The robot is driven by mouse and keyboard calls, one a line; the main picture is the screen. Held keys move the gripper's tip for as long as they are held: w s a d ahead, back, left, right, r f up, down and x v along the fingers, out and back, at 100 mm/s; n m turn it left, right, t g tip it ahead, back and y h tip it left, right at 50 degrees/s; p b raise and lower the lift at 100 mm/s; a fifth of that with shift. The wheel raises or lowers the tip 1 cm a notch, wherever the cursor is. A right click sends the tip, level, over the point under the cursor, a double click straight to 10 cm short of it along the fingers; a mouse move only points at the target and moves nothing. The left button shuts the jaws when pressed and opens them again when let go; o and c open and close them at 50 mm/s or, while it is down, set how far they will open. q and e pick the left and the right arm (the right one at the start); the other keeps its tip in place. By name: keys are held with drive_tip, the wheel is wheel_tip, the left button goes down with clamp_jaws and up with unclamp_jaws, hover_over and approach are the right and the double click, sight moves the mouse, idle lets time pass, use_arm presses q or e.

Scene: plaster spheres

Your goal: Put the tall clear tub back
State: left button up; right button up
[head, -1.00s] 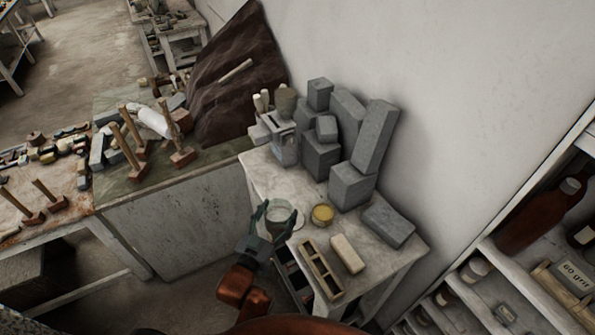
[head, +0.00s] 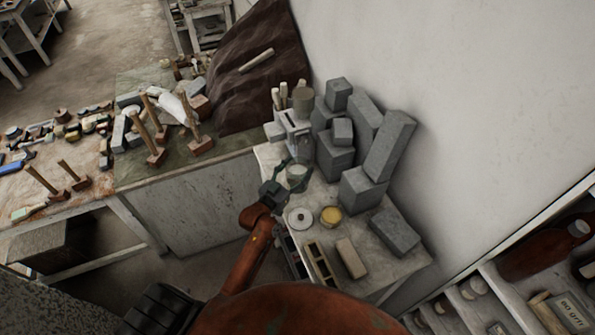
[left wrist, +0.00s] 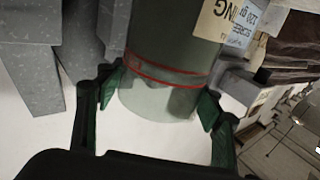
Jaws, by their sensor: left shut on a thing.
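The tall clear tub (head: 297,174) is in my left gripper (head: 286,176), above the back part of the small pale table (head: 274,158). In the left wrist view the tub (left wrist: 157,103) is see-through, with red lines around it, and stands between the two green-padded fingers of the gripper (left wrist: 160,98). Grey-green shows through its upper part. In the head view the gripper hides part of the tub, and I cannot tell if its base touches the table. My right gripper is not in view.
A round pale lid-like disc (head: 300,218), a yellow-topped jar (head: 330,216), a slotted wooden tray (head: 320,264) and a cream block (head: 351,258) are nearer on the table. Grey blocks (head: 362,190) crowd the right. A grey device (head: 295,133) stands just behind the tub.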

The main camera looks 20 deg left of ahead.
use_arm(q)
drive_tip(key=shift+w+a+f, duration=0.25)
drive_tip(key=shift+w+f, duration=0.35)
drive_tip(key=shift+f, duration=0.15)
drive_tip(key=shift+w+f, duration=0.25)
wheel_tip(320, 180, down, 3)
drive_tip(key=shift+a+r+p, duration=0.1)
drive_tip(key=shift+p, duration=0.35)
drive_tip(key=shift+f, duration=0.4)
drive_tip(key=o, duration=1)
drive_tip(key=shift+c, duration=0.2)
drive_tip(key=o, duration=0.3)
drive_tip(key=shift+o, duration=0.2)
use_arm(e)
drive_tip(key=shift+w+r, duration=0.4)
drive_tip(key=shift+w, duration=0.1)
